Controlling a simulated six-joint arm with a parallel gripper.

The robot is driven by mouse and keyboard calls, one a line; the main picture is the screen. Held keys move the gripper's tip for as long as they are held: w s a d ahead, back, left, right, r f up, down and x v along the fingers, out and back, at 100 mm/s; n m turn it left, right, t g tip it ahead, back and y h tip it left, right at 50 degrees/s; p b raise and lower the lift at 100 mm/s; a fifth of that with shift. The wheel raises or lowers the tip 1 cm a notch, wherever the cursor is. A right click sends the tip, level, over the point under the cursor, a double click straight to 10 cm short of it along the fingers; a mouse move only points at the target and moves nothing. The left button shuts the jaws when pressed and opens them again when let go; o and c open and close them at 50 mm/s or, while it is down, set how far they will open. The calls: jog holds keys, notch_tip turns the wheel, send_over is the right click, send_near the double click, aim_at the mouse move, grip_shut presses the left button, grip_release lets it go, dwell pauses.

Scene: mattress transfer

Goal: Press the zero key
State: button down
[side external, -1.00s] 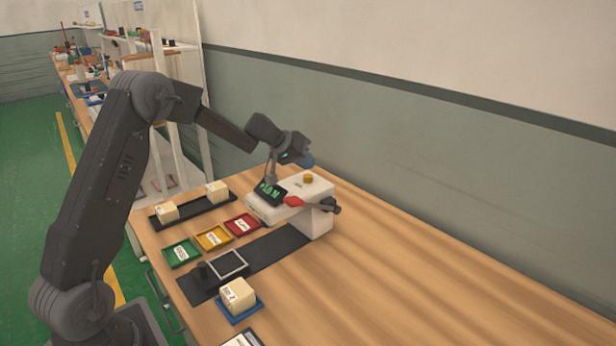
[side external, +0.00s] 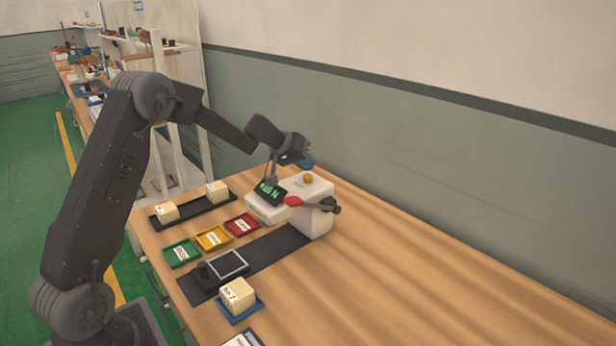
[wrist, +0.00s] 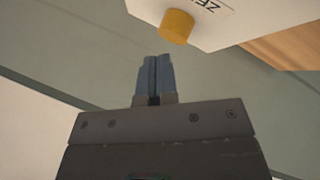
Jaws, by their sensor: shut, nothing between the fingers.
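The zero key is a round yellow button (side external: 308,179) on top of the white tester (side external: 318,191). In the wrist view the yellow button (wrist: 177,25) stands beside black lettering that begins "ZE" and is cut off by the frame. My gripper (side external: 307,164) is above the white tester, close to the button. In the wrist view my gripper (wrist: 156,60) has its two blue-grey fingers together with nothing between them. The fingertips appear short of the button, with a small gap in the picture. A dark display (side external: 269,191) shows green characters too small to read surely.
A cream block (side external: 238,295) sits on a blue tray. A black rack (side external: 192,212) holds two more blocks. The table's right side is clear.

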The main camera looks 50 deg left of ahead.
aim_at(309, 176)
jog(key=shift+f, duration=0.25)
jog(key=shift+s+d+f, duration=0.1)
jog(key=shift+f, duration=0.55)
jog(key=shift+s+d+f, duration=0.1)
jog(key=shift+f, duration=0.55)
dwell(1.1)
jog(key=shift+r, duration=0.4)
dwell(0.4)
jog(key=shift+w+a+r, duration=0.1)
jog(key=shift+r, duration=1.25)
jog(key=shift+w+a+r, duration=0.1)
jog(key=shift+r, duration=1.25)
